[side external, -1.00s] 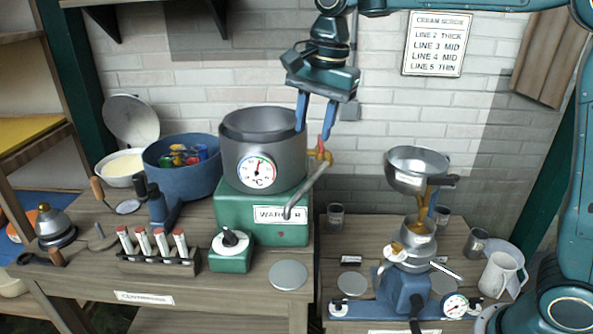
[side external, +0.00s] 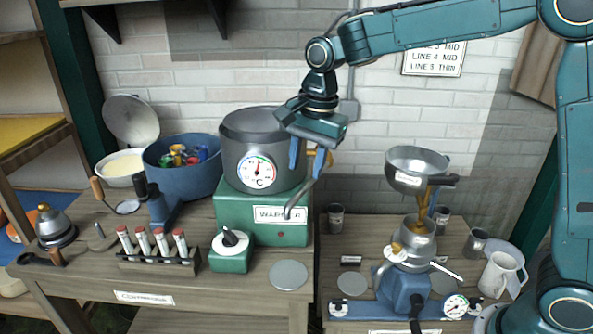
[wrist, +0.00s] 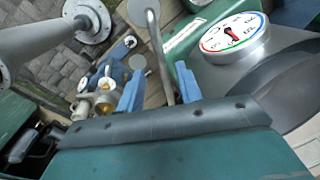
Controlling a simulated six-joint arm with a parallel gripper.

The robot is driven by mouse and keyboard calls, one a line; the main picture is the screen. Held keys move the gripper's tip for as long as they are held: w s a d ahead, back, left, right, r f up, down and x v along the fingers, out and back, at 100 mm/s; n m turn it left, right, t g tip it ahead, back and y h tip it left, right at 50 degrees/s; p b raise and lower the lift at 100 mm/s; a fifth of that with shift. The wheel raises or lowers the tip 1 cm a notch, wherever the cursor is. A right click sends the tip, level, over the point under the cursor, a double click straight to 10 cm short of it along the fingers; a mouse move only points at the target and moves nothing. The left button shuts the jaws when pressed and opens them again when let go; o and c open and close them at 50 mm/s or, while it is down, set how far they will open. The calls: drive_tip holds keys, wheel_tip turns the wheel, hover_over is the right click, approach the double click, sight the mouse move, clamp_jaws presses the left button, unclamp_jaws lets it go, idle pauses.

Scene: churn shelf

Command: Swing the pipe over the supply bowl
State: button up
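The grey pipe (side external: 302,198) comes off the right side of the warmer pot (side external: 234,150) and slants down to a bent end in front of the green warmer. Its valve is mostly hidden by my gripper. The supply bowl (side external: 418,167) is the metal bowl on top of the separator, to the right of the pipe. My gripper (side external: 314,167) points down at the pipe's upper part. In the wrist view, the pipe (wrist: 158,45) runs between my two blue fingers (wrist: 160,75), which stand apart. I cannot tell whether either finger touches it.
The green warmer (side external: 262,214) stands under the pot. The separator (side external: 402,285), with cream-coloured parts, stands on the right table. Small metal cups and a white jug (side external: 500,275) are beside it. A blue tub (side external: 183,178) is left of the pot. The space between pipe and bowl looks clear.

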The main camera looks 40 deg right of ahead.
sight(301, 190)
drive_tip(key=shift+w+a+f, duration=0.1)
drive_tip(key=shift+w+f, duration=0.1)
drive_tip(key=shift+f, duration=1.15)
drive_tip(key=shift+w+a+f, duration=0.1)
drive_tip(key=shift+w+f, duration=0.1)
drive_tip(key=shift+f, duration=1.15)
drive_tip(key=shift+c, duration=0.2)
drive_tip(key=shift+d, duration=0.1)
clamp_jaws()
